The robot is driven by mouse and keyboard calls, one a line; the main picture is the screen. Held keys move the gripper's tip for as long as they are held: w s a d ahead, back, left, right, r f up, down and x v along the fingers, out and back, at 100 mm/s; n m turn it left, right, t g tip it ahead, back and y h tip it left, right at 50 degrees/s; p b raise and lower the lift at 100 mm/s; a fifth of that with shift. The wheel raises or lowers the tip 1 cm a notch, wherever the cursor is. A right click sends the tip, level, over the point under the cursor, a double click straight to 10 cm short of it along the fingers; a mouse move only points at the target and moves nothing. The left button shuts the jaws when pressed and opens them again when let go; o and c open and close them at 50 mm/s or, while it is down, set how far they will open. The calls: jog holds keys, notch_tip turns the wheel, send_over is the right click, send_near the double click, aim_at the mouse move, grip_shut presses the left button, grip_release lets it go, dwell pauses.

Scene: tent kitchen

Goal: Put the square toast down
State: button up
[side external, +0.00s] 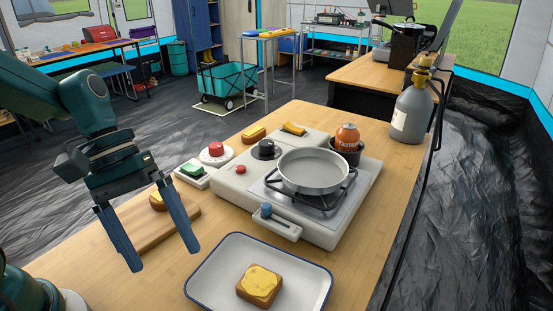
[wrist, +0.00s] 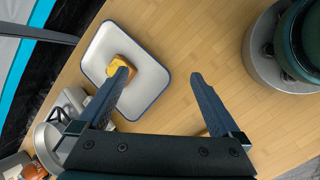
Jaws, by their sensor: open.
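A square toast (side external: 260,285) with a yellow topping lies on the white tray (side external: 208,276) with a blue rim at the front of the table. In the wrist view the toast (wrist: 126,63) shows on the tray (wrist: 98,52), partly behind one finger. My gripper (side external: 160,258) is open and empty, above the table to the left of the tray in the side view. Another piece of toast (side external: 157,201) lies on the wooden board (side external: 150,228) behind the fingers.
A stove (side external: 325,222) with a pan (side external: 314,172) and an orange gas canister (side external: 347,136) stands behind the tray. A grey bottle (side external: 409,115) stands at the right edge.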

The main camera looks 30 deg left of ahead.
jog(key=s+a+r+m+t+y, duration=0.2)
jog(key=a+r+m+t+y, duration=0.2)
jog(key=r+m+t+y, duration=0.1)
jog(key=m+t+y, duration=0.1)
jog(key=m, duration=0.1)
jog(key=shift+a+m+t, duration=0.3)
jog(key=shift+a, duration=0.05)
jog(key=shift+r, duration=0.1)
dwell(0.8)
